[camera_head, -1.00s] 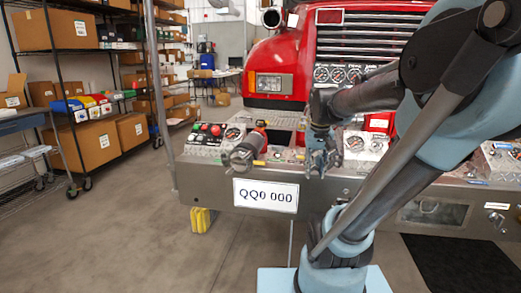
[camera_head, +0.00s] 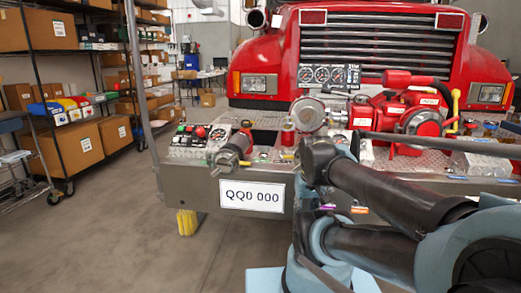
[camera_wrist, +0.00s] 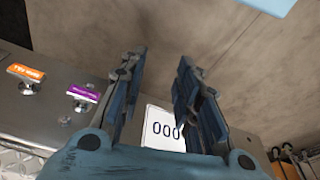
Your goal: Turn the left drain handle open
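Two small metal knob-like handles sit on the bumper face. One is under a purple tag (camera_wrist: 83,93) and the other under an orange tag (camera_wrist: 26,73), both left of my gripper in the wrist view. In the head view the purple tag (camera_head: 327,207) is left of the orange tag (camera_head: 358,210). The tag text is too small to read, so I cannot tell which is the left drain handle. My gripper (camera_wrist: 162,57) is open and empty, apart from both handles. In the head view my arm largely hides it near the bumper front.
The plate QQ0 000 (camera_head: 252,196) is on the bumper, left of my arm; part shows between my fingers in the wrist view. A nozzle-like fitting (camera_head: 232,150), gauges and a red valve assembly (camera_head: 415,122) stand on the bumper top. Floor on the left is open.

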